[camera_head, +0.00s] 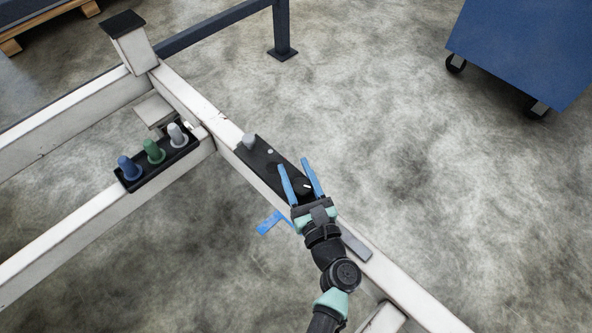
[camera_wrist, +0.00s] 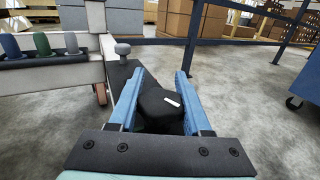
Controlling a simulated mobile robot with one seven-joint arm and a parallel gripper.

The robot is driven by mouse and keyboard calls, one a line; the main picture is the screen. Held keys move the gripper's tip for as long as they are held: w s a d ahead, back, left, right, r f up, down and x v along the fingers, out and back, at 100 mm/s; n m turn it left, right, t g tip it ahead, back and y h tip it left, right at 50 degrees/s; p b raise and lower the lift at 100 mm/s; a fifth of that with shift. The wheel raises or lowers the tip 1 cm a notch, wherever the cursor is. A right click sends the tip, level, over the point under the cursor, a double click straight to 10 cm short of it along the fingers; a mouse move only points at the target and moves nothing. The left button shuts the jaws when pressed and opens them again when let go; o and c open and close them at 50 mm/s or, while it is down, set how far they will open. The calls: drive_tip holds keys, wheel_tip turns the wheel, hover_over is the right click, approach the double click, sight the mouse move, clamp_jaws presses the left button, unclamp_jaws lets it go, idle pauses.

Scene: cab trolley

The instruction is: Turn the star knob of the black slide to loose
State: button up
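The black slide (camera_head: 262,158) lies along the white rail in the head view. Its dark star knob (camera_head: 303,186) has a white mark on top. The knob also shows in the wrist view (camera_wrist: 158,104), with the white mark toward its right side. My gripper (camera_head: 294,163) is open, with its two blue fingers on either side of the knob. In the wrist view, the fingers (camera_wrist: 160,72) reach past the knob, and I cannot tell whether either touches it. The knob's lower part is hidden.
A small grey knob (camera_head: 249,141) stands on the slide's far end. A black holder (camera_head: 131,184) with blue, green and grey pegs sits on the left rail. A blue bracket (camera_head: 269,222) lies beside the rail. A blue cart (camera_head: 525,50) stands back right; floor between is clear.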

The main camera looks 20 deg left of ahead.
clamp_jaws()
drive_tip(key=shift+n+g+y, duration=0.4)
drive_tip(key=shift+g, duration=0.1)
drive_tip(key=n+g+y, duration=0.2)
drive_tip(key=g, duration=0.1)
drive_tip(key=s+n+g, duration=0.1)
drive_tip(key=shift+a+y, duration=0.3)
drive_tip(key=shift+y, duration=0.1)
drive_tip(key=shift+s+a+n+g+y+b, duration=0.15)
drive_tip(key=shift+n+g+y+b, duration=0.15)
drive_tip(key=shift+n+g, duration=0.55)
drive_tip(key=shift+s+d+n+g+y+b, duration=0.1)
drive_tip(key=shift+s+n+g+y+b, duration=0.3)
drive_tip(key=shift+g, duration=0.75)
drive_tip(key=shift+w+a+n+g+y+b, duration=0.1)
drive_tip(key=shift+n+g+b, duration=0.05)
drive_tip(key=shift+n+g, duration=0.75)
drive_tip(key=shift+s, duration=0.15)
